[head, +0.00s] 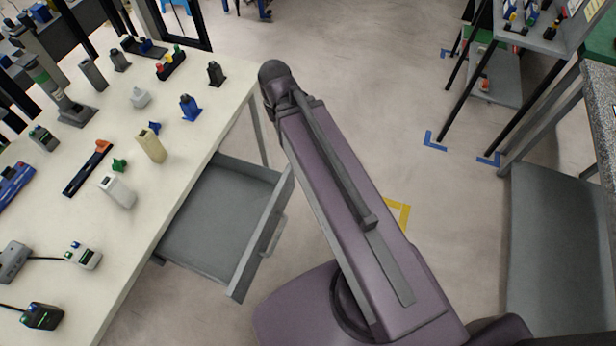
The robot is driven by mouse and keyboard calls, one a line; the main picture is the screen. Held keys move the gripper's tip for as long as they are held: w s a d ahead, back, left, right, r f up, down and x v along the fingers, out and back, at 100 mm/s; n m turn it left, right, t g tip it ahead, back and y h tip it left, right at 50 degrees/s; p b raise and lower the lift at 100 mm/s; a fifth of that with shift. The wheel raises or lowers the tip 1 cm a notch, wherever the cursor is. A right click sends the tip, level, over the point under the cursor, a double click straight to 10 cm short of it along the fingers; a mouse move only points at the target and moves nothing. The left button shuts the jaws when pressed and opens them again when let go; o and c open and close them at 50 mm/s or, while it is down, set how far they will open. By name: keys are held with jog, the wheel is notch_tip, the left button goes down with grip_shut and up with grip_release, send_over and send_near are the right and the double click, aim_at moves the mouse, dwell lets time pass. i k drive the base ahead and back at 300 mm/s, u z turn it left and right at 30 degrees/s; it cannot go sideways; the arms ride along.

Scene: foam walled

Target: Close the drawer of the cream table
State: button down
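The cream table (185,140) fills the left of the head view. Its grey drawer (218,212) is pulled out to the right from under the tabletop and looks empty inside. A handle (274,236) sits on the outer face of the drawer front (262,235). My purple arm reaches up the middle of the picture, just right of the drawer, and its bend lies near the table's far right corner. My gripper is not visible, so its state and what it may touch do not show.
Several small devices and blocks, such as a blue one (190,107) and a cream block (151,145), stand on the tabletop. A grey shelf (560,250) stands at the right. The floor (370,110) between is clear, with yellow tape (402,212) and blue tape marks (433,141).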

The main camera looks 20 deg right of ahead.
aim_at(222, 232)
jog(key=z, duration=0.65)
jog(key=k, duration=1.8)
jog(key=u, duration=0.35)
jog(key=i, duration=0.95)
